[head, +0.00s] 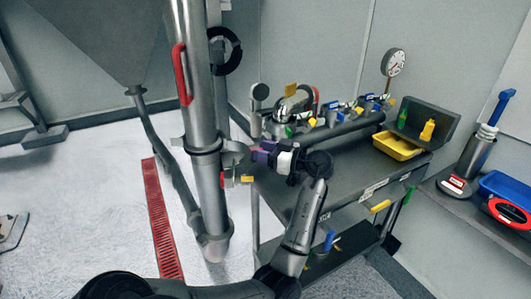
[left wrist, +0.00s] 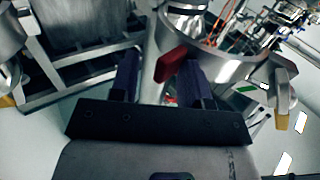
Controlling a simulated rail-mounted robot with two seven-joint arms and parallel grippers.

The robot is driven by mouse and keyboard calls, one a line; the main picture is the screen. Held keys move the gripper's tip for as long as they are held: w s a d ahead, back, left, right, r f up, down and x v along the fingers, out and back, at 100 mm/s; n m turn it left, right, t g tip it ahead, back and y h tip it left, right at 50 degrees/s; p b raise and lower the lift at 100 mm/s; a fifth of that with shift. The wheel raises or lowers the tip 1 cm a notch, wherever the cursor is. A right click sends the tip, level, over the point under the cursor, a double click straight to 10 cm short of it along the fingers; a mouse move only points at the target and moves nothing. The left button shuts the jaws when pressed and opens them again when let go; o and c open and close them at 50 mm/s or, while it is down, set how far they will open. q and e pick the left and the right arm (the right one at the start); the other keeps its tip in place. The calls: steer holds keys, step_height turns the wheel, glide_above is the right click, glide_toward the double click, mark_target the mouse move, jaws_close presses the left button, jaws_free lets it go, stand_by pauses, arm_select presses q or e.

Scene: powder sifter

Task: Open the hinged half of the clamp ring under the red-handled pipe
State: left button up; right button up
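The steel pipe (head: 205,110) stands upright on the left of the head view, with a red handle (head: 181,75) on its upper part. The clamp ring (head: 205,149) is around the pipe below that handle. A curved silver part (head: 236,153) juts from it toward my left gripper (head: 256,152). In the left wrist view, a curved silver band (left wrist: 232,70) lies just beyond the gripper (left wrist: 160,78). A red tab (left wrist: 173,60) shows between the spread purple fingers, nearer the right one; I cannot tell whether they touch it. My right gripper is not in view.
A grey bench (head: 345,155) with metal fittings stands right of the pipe, close to my left arm. It carries a yellow tray (head: 398,147). A red floor grating (head: 160,220) runs left of the pipe. The floor farther left is mostly clear.

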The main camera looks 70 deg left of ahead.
arm_select(q)
steer(key=shift+s+a+f, duration=0.1)
steer(key=shift+s+a, duration=0.05)
steer(key=shift+s, duration=0.1)
steer(key=shift+w, duration=0.1)
steer(key=p+v, duration=0.1)
steer(key=v, duration=1.3)
steer(key=shift+p, duration=0.4)
